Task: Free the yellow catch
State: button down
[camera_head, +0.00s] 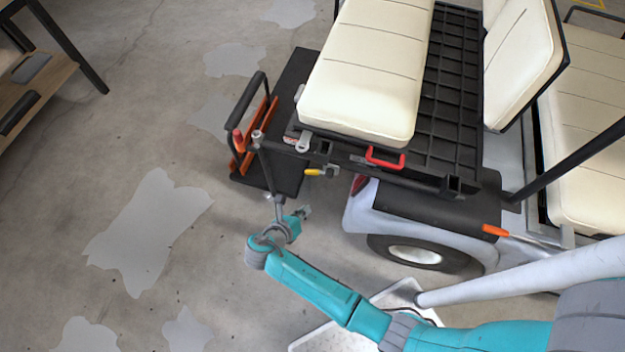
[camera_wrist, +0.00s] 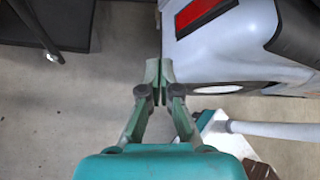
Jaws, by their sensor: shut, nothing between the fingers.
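The yellow catch (camera_head: 314,172) is small and sits on the underside of the cart's rear seat frame, beside a grey metal fitting. My gripper (camera_head: 305,211) is below it in the head view, apart from it, near the cart's rear corner. In the wrist view my gripper (camera_wrist: 159,68) shows its two green fingertips together, with nothing between them. I cannot make out the catch in the wrist view.
A red handle (camera_head: 384,160) is on the seat frame's edge. An orange-gripped lever (camera_head: 495,231) lies by the wheel (camera_head: 415,254). A red taillight (camera_wrist: 204,14) is close right of my fingers. A black footplate (camera_head: 287,150) stands behind. Open floor (camera_head: 225,290) lies left.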

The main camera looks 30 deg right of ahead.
jog(key=w+d+r+t, duration=0.1)
jog(key=w+d+r, duration=0.1)
jog(key=w+d, duration=0.4)
jog(key=shift+w+d+h, duration=0.4)
jog(key=shift+w, duration=0.3)
dwell(0.4)
jog(key=shift+w+a+r+m+t+y, duration=0.15)
jog(key=shift+r+m+t+y, duration=0.2)
jog(key=shift+r+m+t, duration=0.05)
jog(key=shift+w+a+r+m+t+y, duration=0.15)
jog(key=shift+r+m+t+y, duration=0.2)
jog(key=shift+r+m+t, duration=0.05)
jog(key=s+a+r, duration=0.1)
jog(key=s+a, duration=0.5)
jog(key=shift+s+a, duration=0.3)
jog(key=shift+a, duration=0.1)
dwell(0.3)
